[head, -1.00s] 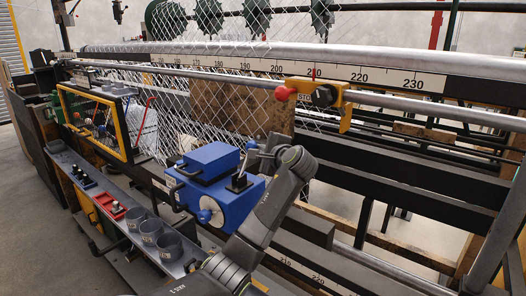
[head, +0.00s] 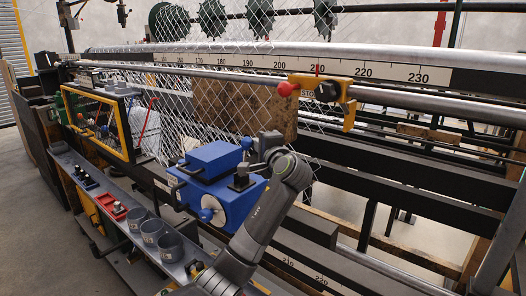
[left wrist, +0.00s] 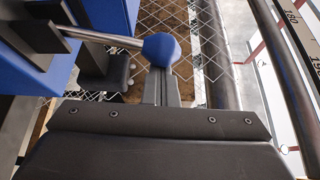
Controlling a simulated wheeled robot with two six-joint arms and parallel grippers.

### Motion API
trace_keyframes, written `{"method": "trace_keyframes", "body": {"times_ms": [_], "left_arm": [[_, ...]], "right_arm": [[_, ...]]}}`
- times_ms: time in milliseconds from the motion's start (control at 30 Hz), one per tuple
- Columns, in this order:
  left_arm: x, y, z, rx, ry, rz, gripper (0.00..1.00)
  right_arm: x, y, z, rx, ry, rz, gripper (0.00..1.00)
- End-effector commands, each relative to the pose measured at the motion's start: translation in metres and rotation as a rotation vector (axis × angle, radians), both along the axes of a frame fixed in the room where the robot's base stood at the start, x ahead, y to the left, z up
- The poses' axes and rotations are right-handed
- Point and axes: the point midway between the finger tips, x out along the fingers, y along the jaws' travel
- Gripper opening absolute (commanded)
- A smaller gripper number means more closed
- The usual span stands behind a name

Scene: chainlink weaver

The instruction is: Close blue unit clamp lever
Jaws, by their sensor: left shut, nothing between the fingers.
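The blue unit (head: 232,201) sits on the machine's front rail in the head view, with a black clamp block (head: 241,181) on top. In the left wrist view, the clamp lever is a metal rod ending in a blue knob (left wrist: 160,46), with its other end at a black bracket beside the blue body. My left gripper (left wrist: 161,74) is shut and empty, its fingertips right at the knob; I cannot tell whether they touch it. In the head view, my left wrist is above and right of the clamp block, and partly hides the lever area.
Chain-link mesh (head: 225,80) hangs just behind the unit. A yellow stop bracket (head: 335,88) sits on the rail to the right. Grey cups (head: 152,234) and a red tray (head: 111,206) stand on the shelf to the left.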

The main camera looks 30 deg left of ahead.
Motion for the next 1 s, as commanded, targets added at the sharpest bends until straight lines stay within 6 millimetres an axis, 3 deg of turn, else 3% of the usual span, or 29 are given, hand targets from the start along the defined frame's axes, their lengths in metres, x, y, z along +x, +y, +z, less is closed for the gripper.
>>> {"method": "trace_keyframes", "body": {"times_ms": [700, 1000], "left_arm": [[-0.065, 0.005, -0.003, -0.049, -0.638, 0.001, 0.00], [-0.079, 0.006, -0.005, -0.062, -0.786, 0.000, 0.00]], "right_arm": [[0.000, -0.002, -0.095, -0.003, 0.000, 0.001, 0.36], [-0.001, -0.004, -0.119, -0.005, 0.000, 0.001, 0.36]]}}
